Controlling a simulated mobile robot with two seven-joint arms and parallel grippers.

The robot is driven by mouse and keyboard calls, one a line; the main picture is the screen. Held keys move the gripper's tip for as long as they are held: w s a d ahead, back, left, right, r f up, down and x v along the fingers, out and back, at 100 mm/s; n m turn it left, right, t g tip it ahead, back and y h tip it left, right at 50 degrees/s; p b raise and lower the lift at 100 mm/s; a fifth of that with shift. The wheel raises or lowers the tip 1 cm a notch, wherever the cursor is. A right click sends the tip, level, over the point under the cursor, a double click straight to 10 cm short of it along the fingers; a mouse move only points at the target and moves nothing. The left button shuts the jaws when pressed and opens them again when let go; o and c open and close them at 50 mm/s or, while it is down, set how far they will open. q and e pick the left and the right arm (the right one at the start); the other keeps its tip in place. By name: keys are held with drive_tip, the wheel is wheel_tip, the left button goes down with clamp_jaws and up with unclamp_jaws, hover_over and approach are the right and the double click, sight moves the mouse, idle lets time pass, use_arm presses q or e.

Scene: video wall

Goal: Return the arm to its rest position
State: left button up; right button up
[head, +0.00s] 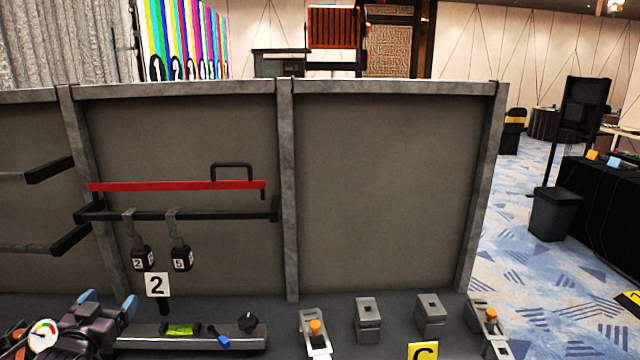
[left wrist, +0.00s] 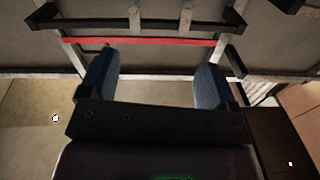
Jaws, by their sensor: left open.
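My left gripper (head: 109,302) is low at the left of the head view, in front of the wall panel and left of the grey tray. Its two blue fingertips stand apart with nothing visible between them. In the left wrist view my left gripper (left wrist: 154,78) is also spread and empty, with the red bar (left wrist: 140,41) and black rail beyond the fingers. My right gripper is not in view.
A grey frame wall (head: 390,190) holds a red bar (head: 180,186) and a black rail (head: 180,216) with hanging numbered weights. A grey tray (head: 140,343) with small items lies below. Several grey blocks (head: 368,312) stand to the right. Open carpet lies beyond the wall's right end.

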use_arm(q)
drive_tip(key=a+r+m, duration=0.1)
drive_tip(key=a+r, duration=0.2)
drive_tip(key=a, duration=0.1)
drive_tip(key=s+d+f+m+g+h, duration=0.15)
drive_tip(key=s+d+f+g, duration=0.25)
drive_tip(key=s+f, duration=0.95)
drive_tip(key=s+d+f+m+g+y, duration=0.1)
drive_tip(key=s+d+f+m+g, duration=0.3)
drive_tip(key=s+f, duration=1)
drive_tip(key=s+d+r+n+t, duration=0.1)
drive_tip(key=d+n, duration=0.5)
drive_tip(key=d, duration=0.6)
drive_tip(key=shift+d+r+t, duration=0.15)
drive_tip(key=shift+r+t, duration=0.15)
drive_tip(key=shift+r, duration=0.15)
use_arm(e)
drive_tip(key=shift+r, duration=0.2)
use_arm(q)
drive_tip(key=shift+n+h, duration=0.25)
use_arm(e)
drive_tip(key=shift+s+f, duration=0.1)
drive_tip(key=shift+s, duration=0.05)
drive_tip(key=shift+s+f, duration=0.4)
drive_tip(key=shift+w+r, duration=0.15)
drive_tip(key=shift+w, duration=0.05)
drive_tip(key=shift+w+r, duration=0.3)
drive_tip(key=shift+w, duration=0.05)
